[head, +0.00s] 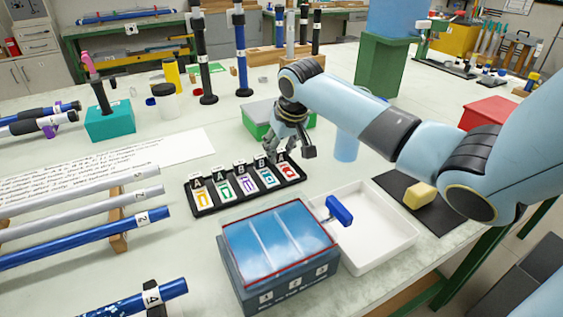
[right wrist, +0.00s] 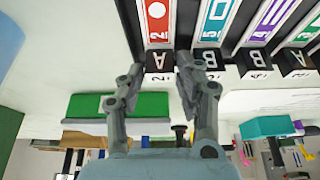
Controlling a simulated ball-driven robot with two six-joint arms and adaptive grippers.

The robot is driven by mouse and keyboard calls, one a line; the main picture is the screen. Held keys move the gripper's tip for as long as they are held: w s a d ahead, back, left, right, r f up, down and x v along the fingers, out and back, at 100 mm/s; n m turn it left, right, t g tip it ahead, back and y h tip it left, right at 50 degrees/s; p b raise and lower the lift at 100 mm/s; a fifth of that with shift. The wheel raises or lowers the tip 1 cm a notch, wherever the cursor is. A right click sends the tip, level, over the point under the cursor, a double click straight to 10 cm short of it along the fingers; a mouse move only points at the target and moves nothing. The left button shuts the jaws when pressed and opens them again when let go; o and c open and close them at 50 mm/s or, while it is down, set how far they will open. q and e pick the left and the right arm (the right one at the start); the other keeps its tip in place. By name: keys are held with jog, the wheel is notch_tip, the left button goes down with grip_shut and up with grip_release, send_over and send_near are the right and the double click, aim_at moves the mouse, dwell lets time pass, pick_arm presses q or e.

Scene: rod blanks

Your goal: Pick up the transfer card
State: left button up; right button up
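A black card rack (head: 203,206) stands mid-table with several cards in a row, each under a lettered tab. From left they are orange (head: 203,198), green (head: 225,190), purple (head: 246,183), teal (head: 267,176) and red (head: 288,170). I cannot tell which is the transfer card. My right gripper (head: 288,154) is at the red card's end of the rack. In the right wrist view its open fingers (right wrist: 160,68) lie on either side of the "A" tab above the red card (right wrist: 158,18), with no grip visible. My left gripper is out of view.
A blue-topped box (head: 262,288) with three numbered compartments and a white tray (head: 398,240) with a blue block (head: 338,211) stand in front. A green-sided box (head: 257,128) is behind the gripper. Rods (head: 80,240) lie at left; a yellow sponge (head: 420,196) is at right.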

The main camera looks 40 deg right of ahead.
aim_at(281, 151)
jog(key=c, duration=0.6)
notch_tip(281, 151, up, 10)
jog(key=shift+r+p, duration=0.1)
jog(key=shift+p, duration=0.45)
